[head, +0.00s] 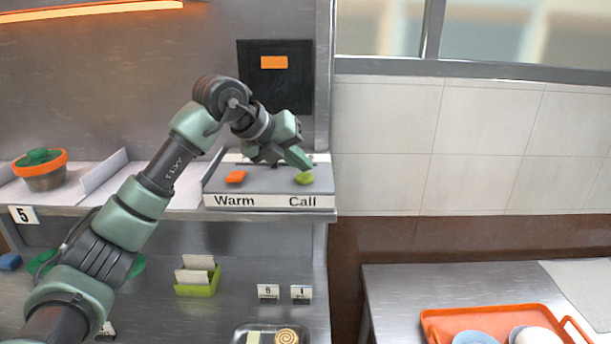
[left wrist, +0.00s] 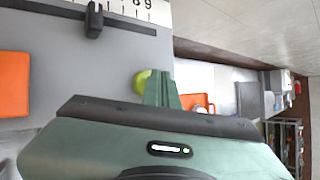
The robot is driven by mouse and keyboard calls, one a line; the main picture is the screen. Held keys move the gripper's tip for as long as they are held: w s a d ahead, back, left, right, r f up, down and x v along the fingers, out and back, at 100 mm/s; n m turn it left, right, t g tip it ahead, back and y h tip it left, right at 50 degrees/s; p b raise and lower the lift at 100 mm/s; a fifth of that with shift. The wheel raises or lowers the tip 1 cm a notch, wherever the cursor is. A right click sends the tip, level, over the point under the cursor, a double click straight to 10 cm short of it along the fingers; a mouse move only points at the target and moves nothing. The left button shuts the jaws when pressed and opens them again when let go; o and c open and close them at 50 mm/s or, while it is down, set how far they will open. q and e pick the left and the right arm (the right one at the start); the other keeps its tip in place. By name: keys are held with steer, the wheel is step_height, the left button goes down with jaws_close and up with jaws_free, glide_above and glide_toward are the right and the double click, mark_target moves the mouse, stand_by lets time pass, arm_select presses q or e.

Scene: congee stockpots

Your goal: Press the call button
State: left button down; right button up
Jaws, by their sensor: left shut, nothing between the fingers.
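The green call button (head: 304,178) sits on the right of a grey panel (head: 268,184), above the word "Call" on its front edge. My left gripper (head: 307,165) is shut and empty, its tip pointing down at the button from just above and behind it. In the left wrist view the closed fingers (left wrist: 162,88) partly cover the green button (left wrist: 141,82). I cannot tell whether the tip touches it. My right gripper is not in view.
An orange button (head: 235,177) over the word "Warm" is on the panel's left. A numbered scale with a black slider (left wrist: 94,20) lies along its back. An orange-rimmed pot (head: 41,170) stands on the shelf at left. An orange tray (head: 438,322) with dishes is at lower right.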

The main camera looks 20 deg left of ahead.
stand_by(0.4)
arm_select(q)
steer(key=shift+f, duration=0.15)
steer(key=shift+f+b, duration=0.3)
steer(key=shift+r, duration=0.1)
steer(key=shift+r+p, duration=0.35)
steer(key=shift+r, duration=0.1)
stand_by(0.3)
